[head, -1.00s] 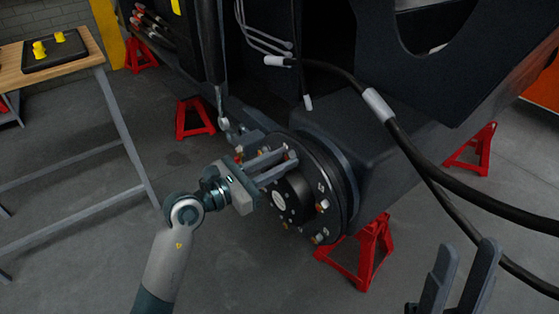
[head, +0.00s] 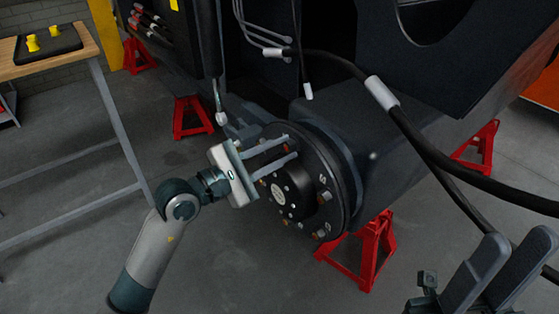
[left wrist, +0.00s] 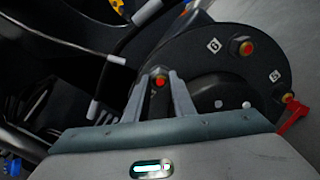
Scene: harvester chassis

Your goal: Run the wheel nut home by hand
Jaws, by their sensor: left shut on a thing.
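The dark round wheel hub (head: 312,195) faces left on the machine, with a ring of studs and nuts around its raised centre. My left gripper (head: 291,150) reaches in from the left, its two fingers at the hub's upper part. In the left wrist view the left gripper (left wrist: 161,84) has its fingers on either side of the wheel nut (left wrist: 160,76), whose stud end shows red. The fingers are shut on this nut; they partly hide it, so its gap to the hub face cannot be told. My right gripper (head: 515,250) is open and empty at the lower right.
Another nut (left wrist: 243,46) sits on the hub near a number plate. A red stand (head: 365,250) is below the hub. A thick black hose (head: 430,155) hangs across the right side. A wooden-topped bench (head: 85,55) stands at the left. Floor between bench and hub is clear.

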